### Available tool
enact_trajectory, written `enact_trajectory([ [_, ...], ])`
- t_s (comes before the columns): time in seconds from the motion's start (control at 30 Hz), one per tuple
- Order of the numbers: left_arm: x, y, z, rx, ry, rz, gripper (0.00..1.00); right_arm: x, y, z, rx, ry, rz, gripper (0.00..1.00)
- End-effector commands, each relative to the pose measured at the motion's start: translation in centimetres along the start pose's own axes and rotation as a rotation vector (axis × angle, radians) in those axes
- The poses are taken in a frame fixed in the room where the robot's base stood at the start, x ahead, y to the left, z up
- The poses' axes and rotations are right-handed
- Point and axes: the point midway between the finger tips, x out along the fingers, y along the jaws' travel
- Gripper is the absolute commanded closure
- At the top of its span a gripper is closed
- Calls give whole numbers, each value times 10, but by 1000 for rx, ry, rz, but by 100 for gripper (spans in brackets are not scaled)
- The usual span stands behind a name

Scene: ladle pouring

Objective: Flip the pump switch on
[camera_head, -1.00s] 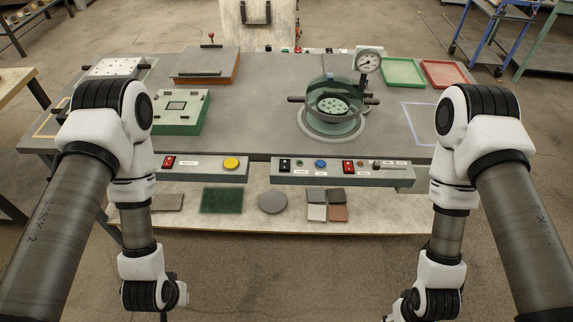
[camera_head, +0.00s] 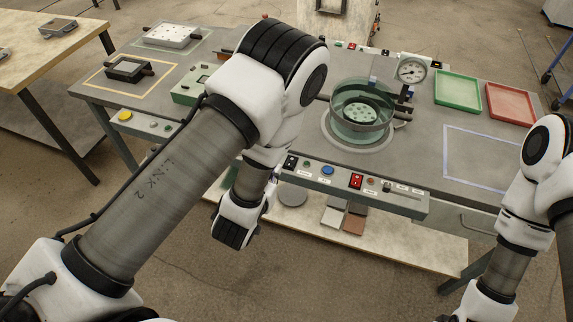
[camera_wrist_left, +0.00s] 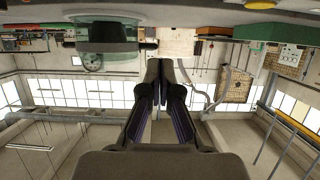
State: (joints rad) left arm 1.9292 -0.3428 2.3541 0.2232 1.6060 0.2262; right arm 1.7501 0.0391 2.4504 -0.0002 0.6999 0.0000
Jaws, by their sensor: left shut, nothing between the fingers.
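The right-hand control panel (camera_head: 340,182) runs along the table's front edge. It carries a black rocker switch (camera_head: 290,163), a blue button (camera_head: 327,170), a red rocker switch (camera_head: 355,181) and a small lever (camera_head: 387,187). The labels are too small to read, so I cannot tell which is the pump switch. My left gripper (camera_wrist_left: 160,68) is shut and empty in the left wrist view, its fingers together. In the head view my left wrist hangs in front of the panel's left end and the fingers are mostly hidden. My right gripper is outside the frame.
A glass chamber (camera_head: 362,112) with a gauge (camera_head: 412,71) stands behind the panel. Green (camera_head: 458,88) and red (camera_head: 511,104) trays lie at the back right. My left arm covers the left panel partly. A lower shelf (camera_head: 400,240) juts out below the panels.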

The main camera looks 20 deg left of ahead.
Motion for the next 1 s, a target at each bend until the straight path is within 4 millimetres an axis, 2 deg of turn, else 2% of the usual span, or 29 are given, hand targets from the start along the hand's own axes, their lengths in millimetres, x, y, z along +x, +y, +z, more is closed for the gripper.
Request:
enact_trajectory([
  [0.17, 18, 0, 2, -1, 2, -1, 100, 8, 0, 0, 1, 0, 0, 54],
  [0.57, 103, 0, 4, -2, 3, 0, 100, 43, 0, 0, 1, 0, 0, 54],
  [0.6, 106, 0, 17, 0, -2, 0, 100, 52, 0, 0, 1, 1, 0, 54],
  [0.7, 108, 0, 32, 0, -2, 0, 100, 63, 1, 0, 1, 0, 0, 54],
  [0.83, 110, 0, 39, 0, 0, 0, 100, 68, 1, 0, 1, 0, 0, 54],
  [1.0, 109, 0, 39, 0, 0, 0, 100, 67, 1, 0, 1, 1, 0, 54],
])
